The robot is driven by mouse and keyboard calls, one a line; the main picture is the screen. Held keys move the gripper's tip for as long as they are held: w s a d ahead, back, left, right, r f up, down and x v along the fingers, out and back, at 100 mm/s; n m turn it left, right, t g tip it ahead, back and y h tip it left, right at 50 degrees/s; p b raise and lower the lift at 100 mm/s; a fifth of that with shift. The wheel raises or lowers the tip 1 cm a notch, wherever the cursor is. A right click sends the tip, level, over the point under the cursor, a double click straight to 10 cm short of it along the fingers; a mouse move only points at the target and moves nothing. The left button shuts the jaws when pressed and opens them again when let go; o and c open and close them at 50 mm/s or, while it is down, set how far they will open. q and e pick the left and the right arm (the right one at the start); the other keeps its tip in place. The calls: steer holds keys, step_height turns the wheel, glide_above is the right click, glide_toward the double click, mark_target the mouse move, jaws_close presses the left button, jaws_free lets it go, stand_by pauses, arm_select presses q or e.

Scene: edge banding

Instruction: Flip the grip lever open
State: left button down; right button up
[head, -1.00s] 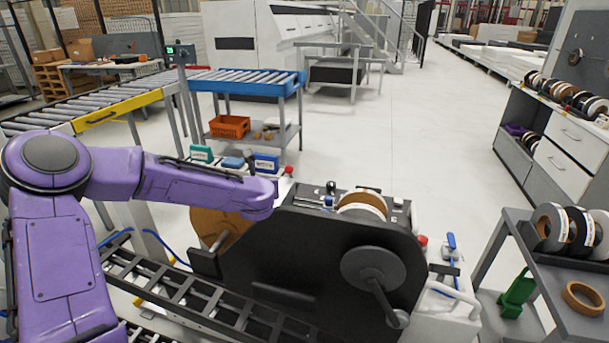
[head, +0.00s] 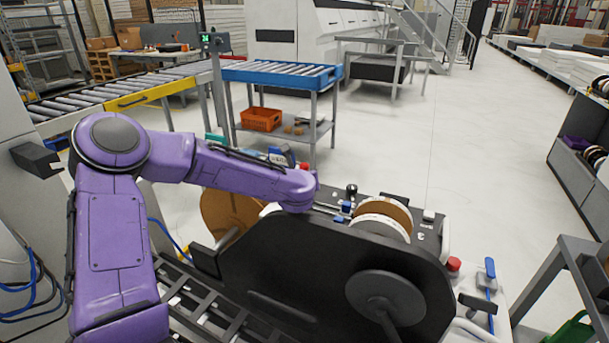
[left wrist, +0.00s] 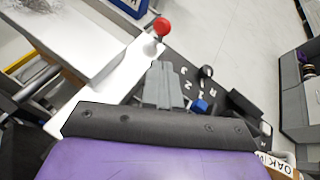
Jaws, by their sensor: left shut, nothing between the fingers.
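My left gripper (left wrist: 165,85) shows in the left wrist view as grey fingers held together with nothing between them, above the machine's top. A small blue part (left wrist: 199,106) lies just right of the fingers, and a black knob (left wrist: 206,71) is beyond it; I cannot tell which part is the grip lever, or whether the fingers touch anything. In the head view, the blue part (head: 344,208) and black knob (head: 351,189) sit left of the brown-and-white band roll (head: 383,217). My left wrist hangs beside them, its fingertips unclear. My right gripper is not in view.
The machine's black side plate (head: 300,270) carries a disc with a crank (head: 385,297) at the front. A red knob (left wrist: 160,27) stands beyond my fingers. A blue-handled clamp (head: 490,268) and a red button (head: 454,264) are at the right.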

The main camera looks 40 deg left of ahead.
arm_select(q)
steer(key=p+x, duration=0.1)
steer(key=x, duration=0.9)
steer(key=shift+w+f+p, duration=0.1)
steer(key=shift+p, duration=0.2)
